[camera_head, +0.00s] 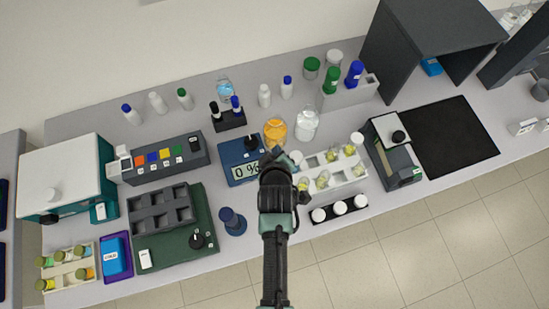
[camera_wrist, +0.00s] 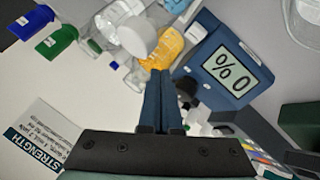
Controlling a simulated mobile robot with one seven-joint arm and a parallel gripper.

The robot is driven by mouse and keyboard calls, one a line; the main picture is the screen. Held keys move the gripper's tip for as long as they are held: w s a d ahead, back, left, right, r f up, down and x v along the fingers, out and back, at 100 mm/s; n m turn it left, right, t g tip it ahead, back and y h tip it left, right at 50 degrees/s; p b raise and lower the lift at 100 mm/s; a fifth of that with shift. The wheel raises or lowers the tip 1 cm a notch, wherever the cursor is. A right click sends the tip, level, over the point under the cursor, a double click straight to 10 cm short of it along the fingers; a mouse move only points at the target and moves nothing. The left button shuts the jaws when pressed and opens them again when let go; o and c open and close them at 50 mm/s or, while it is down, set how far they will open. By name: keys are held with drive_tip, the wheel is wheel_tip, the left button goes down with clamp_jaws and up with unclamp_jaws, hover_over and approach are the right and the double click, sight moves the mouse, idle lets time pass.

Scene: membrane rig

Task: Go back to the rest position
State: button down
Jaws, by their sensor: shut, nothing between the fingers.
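My gripper (camera_wrist: 160,76) is shut and empty, its two blue fingers together in the wrist view. In the head view my gripper (camera_head: 274,154) is over the bench, beside the blue meter (camera_head: 228,172) with a "0 %" display and in front of the orange-filled bottle (camera_head: 275,131). The meter also shows in the wrist view (camera_wrist: 212,88), right of the fingertips. The orange bottle (camera_wrist: 165,47) appears just beyond the fingertips there. I cannot tell how high the gripper is above the bench. My arm hides part of the bench front.
A white rack with vials (camera_head: 343,179) and a black strip with white-capped pots (camera_head: 339,209) stand right of my arm. A dark blue piece (camera_head: 232,222) stands left of it. A clear bottle (camera_head: 307,126) is close behind. The black mat (camera_head: 447,137) is bare.

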idle(0.4)
drive_tip(key=w+r+m+t+b, duration=0.1)
drive_tip(key=w+r+t+b, duration=0.1)
drive_tip(key=w+r, duration=0.4)
drive_tip(key=w+r+m+t+b, duration=0.15)
drive_tip(key=w+r, duration=0.25)
drive_tip(key=r, duration=0.5)
wheel_tip(320, 180, up, 19)
drive_tip(key=w+m+t+b, duration=0.2)
drive_tip(key=t+b, duration=0.1)
drive_tip(key=t, duration=0.3)
drive_tip(key=s+r+m+t+b, duration=0.1)
drive_tip(key=s+r+t, duration=0.2)
drive_tip(key=s+r, duration=0.3)
drive_tip(key=s+r+m+t+b, duration=0.2)
drive_tip(key=s+r, duration=0.4)
drive_tip(key=r, duration=0.6)
drive_tip(key=s+r+m+t+b, duration=0.1)
drive_tip(key=s+r+t+b, duration=0.1)
drive_tip(key=s+r, duration=0.4)
wheel_tip(320, 180, up, 3)
drive_tip(key=shift+a+r+t, duration=0.15)
drive_tip(key=shift+t, duration=0.7)
drive_tip(key=shift+m, duration=0.25)
